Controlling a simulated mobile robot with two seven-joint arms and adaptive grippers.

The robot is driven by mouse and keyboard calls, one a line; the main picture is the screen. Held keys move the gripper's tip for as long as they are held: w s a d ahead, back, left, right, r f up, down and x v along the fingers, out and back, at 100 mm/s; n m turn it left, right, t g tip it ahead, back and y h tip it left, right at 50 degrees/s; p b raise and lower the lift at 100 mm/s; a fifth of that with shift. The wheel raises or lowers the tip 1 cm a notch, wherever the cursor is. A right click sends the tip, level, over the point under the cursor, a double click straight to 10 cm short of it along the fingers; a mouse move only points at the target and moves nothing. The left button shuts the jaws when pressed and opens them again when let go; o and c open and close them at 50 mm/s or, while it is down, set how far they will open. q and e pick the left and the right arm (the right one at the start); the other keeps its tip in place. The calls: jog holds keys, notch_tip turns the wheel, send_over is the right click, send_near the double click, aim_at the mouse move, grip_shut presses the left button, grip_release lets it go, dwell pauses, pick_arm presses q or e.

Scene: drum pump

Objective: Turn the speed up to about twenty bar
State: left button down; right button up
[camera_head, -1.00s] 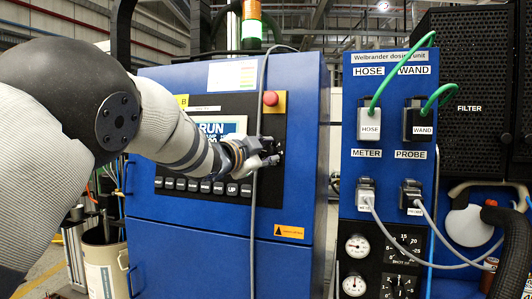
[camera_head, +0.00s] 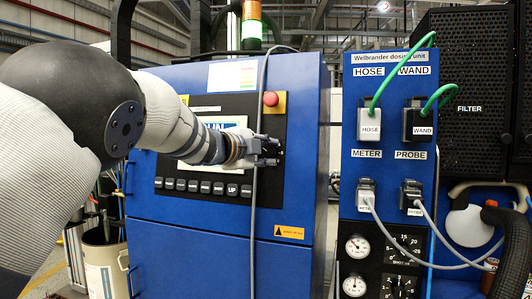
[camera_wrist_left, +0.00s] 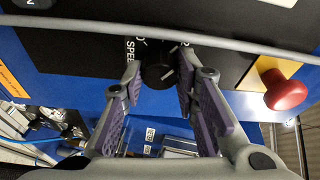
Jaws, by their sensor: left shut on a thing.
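The speed knob (camera_wrist_left: 157,66) is round and black with a pale mark, on a black panel in the left wrist view. The word SPEED is partly readable beside it. My left gripper (camera_wrist_left: 160,72) has its purple-padded fingers on both sides of the knob and is shut on it. In the head view my left gripper (camera_head: 277,153) is against the right part of the cabinet's control panel (camera_head: 276,118), and the knob is hidden behind it. The display (camera_head: 227,123) is partly covered by my left arm. My right gripper is not in view.
A red stop button (camera_head: 270,98) sits above my left gripper; it also shows in the left wrist view (camera_wrist_left: 285,93). A grey cable (camera_head: 257,190) hangs down the cabinet front, close to the gripper. A row of buttons (camera_head: 205,187) lies below. The dosing unit (camera_head: 390,58) stands to the right.

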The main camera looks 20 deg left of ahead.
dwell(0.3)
pick_arm(q)
jog(key=c, duration=1.3)
grip_release()
jog(key=shift+s, duration=0.1)
jog(key=v, duration=1.1)
jog(key=shift+s+a, duration=0.1)
jog(key=shift+s, duration=0.3)
